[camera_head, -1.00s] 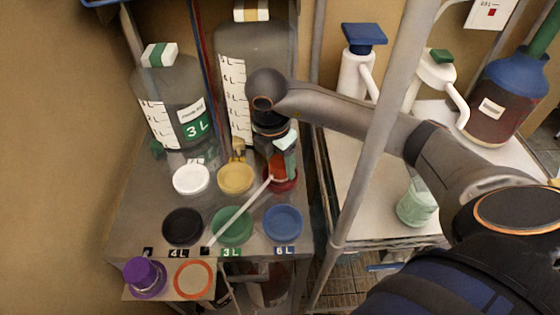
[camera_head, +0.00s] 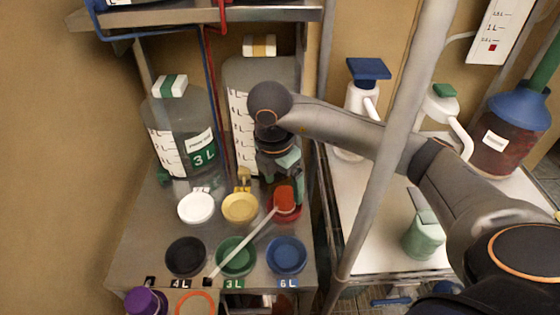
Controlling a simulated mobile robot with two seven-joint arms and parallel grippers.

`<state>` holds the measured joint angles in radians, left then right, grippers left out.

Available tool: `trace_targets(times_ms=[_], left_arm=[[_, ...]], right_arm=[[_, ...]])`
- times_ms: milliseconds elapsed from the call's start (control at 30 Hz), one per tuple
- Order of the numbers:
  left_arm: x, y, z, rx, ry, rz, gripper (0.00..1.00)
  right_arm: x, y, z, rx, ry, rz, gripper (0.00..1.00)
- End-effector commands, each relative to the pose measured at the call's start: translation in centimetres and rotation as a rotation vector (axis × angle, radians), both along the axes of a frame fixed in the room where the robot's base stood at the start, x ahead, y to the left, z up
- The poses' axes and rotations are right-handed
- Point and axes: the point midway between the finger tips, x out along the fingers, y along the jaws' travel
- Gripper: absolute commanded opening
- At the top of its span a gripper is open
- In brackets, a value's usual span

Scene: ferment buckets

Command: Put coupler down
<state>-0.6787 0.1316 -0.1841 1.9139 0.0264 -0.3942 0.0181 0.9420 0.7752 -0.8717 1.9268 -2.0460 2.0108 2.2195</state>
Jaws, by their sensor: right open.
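No part is clearly marked as the coupler. An orange-red piece (camera_head: 284,197) sits at the red dish (camera_head: 287,215), and a thin white rod (camera_head: 243,243) runs from it down to the left, across the green dish (camera_head: 236,257). My right gripper (camera_head: 287,182) comes down from above, right beside the orange-red piece. It is open, with teal parts on its fingers. I cannot tell whether a finger touches the piece. My left gripper is not in view.
White (camera_head: 196,208), yellow (camera_head: 240,208), black (camera_head: 185,256) and blue (camera_head: 286,255) dishes crowd the steel table. A large 3 L bottle (camera_head: 182,135) stands behind. A grey post (camera_head: 389,150) stands in front of my right arm. A pale green cup (camera_head: 424,238) is on the side cart.

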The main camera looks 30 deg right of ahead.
Motion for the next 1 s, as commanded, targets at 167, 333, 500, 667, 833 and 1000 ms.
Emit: trace_targets(times_ms=[167,333,500,667,833,1000], left_arm=[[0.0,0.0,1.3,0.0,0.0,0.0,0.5],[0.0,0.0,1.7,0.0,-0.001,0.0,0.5],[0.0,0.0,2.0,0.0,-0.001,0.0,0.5],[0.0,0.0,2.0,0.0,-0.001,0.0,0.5],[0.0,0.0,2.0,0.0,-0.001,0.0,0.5],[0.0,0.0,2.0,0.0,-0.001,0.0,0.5]], right_arm=[[0.0,0.4,4.0,-0.002,-0.007,-0.001,0.9],[-0.1,0.8,6.3,-0.001,-0.003,-0.001,0.9],[-0.2,1.0,7.6,-0.001,-0.003,-0.002,0.9],[-0.3,1.1,7.9,-0.001,0.001,-0.001,0.9],[-0.3,1.1,7.9,0.0,0.001,-0.001,0.9],[-0.3,1.1,7.9,0.0,0.001,-0.001,0.9]])
